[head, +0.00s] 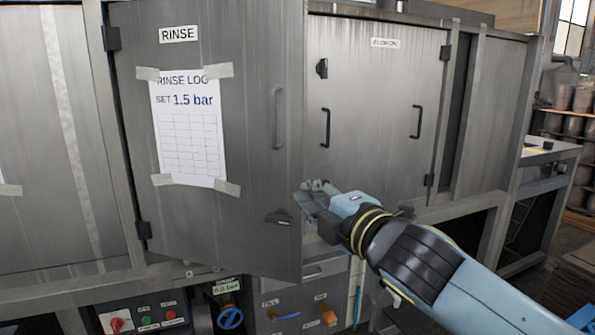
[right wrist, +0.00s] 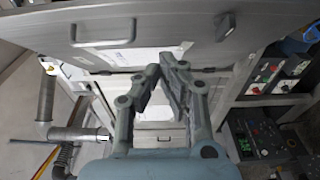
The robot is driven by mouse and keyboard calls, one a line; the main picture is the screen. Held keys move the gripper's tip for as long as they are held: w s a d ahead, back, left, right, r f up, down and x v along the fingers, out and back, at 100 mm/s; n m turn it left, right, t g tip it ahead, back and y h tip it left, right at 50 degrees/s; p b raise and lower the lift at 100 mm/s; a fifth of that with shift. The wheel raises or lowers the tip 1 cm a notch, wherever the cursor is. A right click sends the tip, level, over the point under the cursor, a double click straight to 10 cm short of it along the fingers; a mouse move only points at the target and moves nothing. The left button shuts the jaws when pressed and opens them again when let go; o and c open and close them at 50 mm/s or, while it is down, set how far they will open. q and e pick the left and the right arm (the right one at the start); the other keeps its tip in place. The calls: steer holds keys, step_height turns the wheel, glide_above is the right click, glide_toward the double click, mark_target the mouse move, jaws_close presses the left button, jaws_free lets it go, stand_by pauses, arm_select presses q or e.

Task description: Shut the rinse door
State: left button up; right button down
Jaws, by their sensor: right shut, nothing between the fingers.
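The grey metal rinse door (head: 250,130) carries a RINSE label and a taped rinse log sheet (head: 190,128). It is hinged at its left side and stands ajar, with its free right edge swung out in front of the cabinet. It has a bar handle (head: 279,118) and a dark latch (head: 279,217) near that edge. My right gripper (head: 312,190) is shut and empty beside the door's free edge; I cannot tell whether it touches. In the right wrist view, my right gripper's fingers (right wrist: 163,66) converge in front of the door panel (right wrist: 200,38). My left gripper is not in view.
A second closed cabinet door (head: 375,100) with two handles is at the right. Below the rinse door are a button panel (head: 148,318), a blue valve knob (head: 230,317) and a drawer-like panel (head: 300,300) with small taps. Pipes (right wrist: 45,100) show in the wrist view.

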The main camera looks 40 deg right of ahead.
steer(key=p, duration=0.1)
glide_toward(286, 167)
steer(key=w+a, duration=0.3)
steer(key=shift+w+d+r, duration=0.1)
steer(key=shift+w+d, duration=0.2)
steer(key=shift+d, duration=0.25)
steer(key=shift+w+d, duration=0.35)
steer(key=shift+d, duration=0.25)
steer(key=shift+w+d, duration=0.4)
steer(key=shift+d, duration=0.15)
steer(key=shift+p, duration=0.3)
